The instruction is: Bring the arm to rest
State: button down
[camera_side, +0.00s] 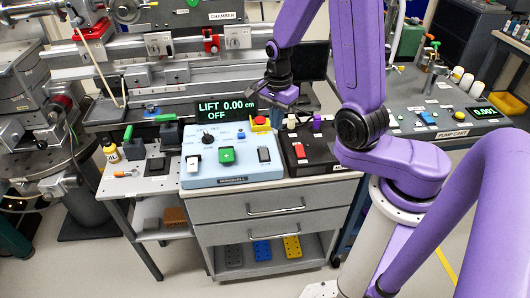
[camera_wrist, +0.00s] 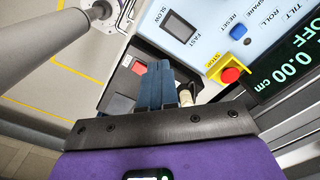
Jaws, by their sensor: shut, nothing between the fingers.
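My arm is purple with black joints. My gripper (camera_side: 284,98) hangs above the right end of the light blue control box (camera_side: 230,180), near its display (camera_side: 225,110) reading "LIFT 0.00 cm OFF". In the wrist view my gripper (camera_wrist: 153,75) has its dark blue fingers together, with nothing seen between them. They show over the black box (camera_wrist: 122,78) beside the blue one; I cannot tell the height. The red stop button (camera_wrist: 231,75) on its yellow base is right of the fingers and apart from them.
The black box also shows in the side view (camera_side: 318,165), with a white and a purple knob. The pump cart (camera_side: 440,110) is at the right. Chamber machinery (camera_side: 185,75) runs along the back.

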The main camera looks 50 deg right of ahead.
jog(key=s+a+r+n, duration=0.45)
jog(key=a+n, duration=0.35)
jog(key=n, duration=0.8)
jog(key=s+r+n, duration=0.2)
jog(key=s+n, duration=0.5)
jog(key=s, duration=0.1)
jog(key=s+r+n, duration=0.2)
jog(key=s+n, duration=0.5)
jog(key=shift+s+a+r+n, duration=0.4)
jog(key=shift+a, duration=0.05)
